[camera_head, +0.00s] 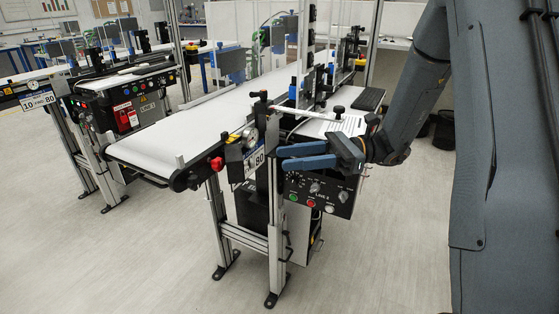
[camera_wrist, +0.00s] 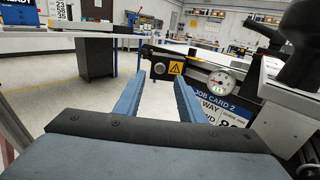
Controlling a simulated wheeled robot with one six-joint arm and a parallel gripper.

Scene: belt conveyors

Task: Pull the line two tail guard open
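The line two conveyor (camera_head: 165,140), with a white belt, stands in the middle of the head view. Its near-left end has a black rounded end piece (camera_head: 184,181) and a red knob (camera_head: 216,163). I cannot tell for sure which part is the tail guard. My gripper (camera_head: 281,158) is in front of the conveyor's near side, above the LINE 2 control box (camera_head: 318,193), with its fingers pointing left. In the wrist view my gripper (camera_wrist: 160,77) has two blue fingers apart, with nothing between them.
A gauge (camera_wrist: 219,82) and a job card 2 sign (camera_wrist: 215,106) are right of my fingers in the wrist view. A black knob (camera_head: 338,111) tops a white bar near my gripper. Another conveyor (camera_head: 125,82) stands at left. The floor in front (camera_head: 370,270) is clear.

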